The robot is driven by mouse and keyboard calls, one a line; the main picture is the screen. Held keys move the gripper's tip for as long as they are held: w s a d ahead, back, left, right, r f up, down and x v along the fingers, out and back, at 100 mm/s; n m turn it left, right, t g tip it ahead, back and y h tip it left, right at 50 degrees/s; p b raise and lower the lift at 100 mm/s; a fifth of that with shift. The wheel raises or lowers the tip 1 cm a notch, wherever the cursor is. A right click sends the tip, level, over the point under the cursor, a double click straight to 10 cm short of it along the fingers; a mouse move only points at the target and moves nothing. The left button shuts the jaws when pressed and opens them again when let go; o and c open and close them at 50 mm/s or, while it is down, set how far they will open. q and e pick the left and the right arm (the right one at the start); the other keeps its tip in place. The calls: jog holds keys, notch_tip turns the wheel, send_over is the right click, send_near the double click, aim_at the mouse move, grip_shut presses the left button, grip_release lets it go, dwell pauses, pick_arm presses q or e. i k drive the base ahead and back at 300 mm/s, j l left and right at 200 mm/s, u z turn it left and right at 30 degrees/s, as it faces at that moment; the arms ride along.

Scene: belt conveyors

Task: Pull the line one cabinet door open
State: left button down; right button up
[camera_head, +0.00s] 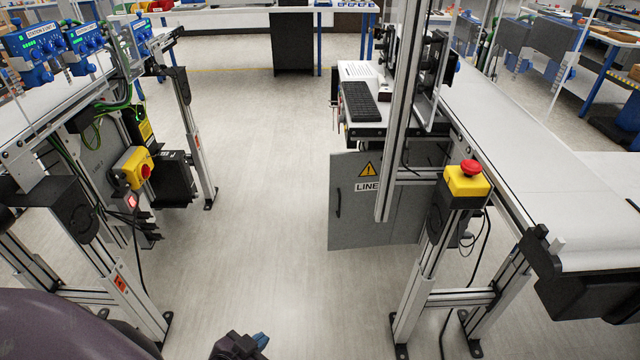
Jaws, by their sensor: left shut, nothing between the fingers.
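The grey cabinet door (352,228) is right of centre, under the right conveyor's control desk. It carries a yellow warning triangle and a label reading "LINE"; a metal post hides the rest of the label. Its dark vertical handle (338,199) is near the door's left edge. I cannot tell whether the door is fully closed or slightly ajar. My left gripper (258,343) is at the bottom edge of the view, partly cut off. It is shut and empty, well in front of the door and apart from the handle. My right gripper is not in view.
The right conveyor (540,150) has a yellow box with a red emergency button (468,180) on a front leg. The left conveyor frame (110,275) carries a similar yellow box (133,168). The pale floor (260,180) between them is clear.

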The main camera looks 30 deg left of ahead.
aim_at(354, 177)
jog(key=i+j, duration=0.2)
jog(key=j, duration=0.15)
jog(key=i+j, duration=0.2)
jog(key=j, duration=0.2)
jog(key=i+j+z, duration=0.1)
jog(key=i+j, duration=0.35)
jog(key=j, duration=0.25)
jog(key=i+j, duration=0.2)
jog(key=j, duration=0.2)
jog(key=i+j, duration=0.2)
jog(key=j, duration=0.15)
jog(key=i+j+z, duration=0.1)
jog(key=j, duration=0.3)
jog(key=i, duration=0.1)
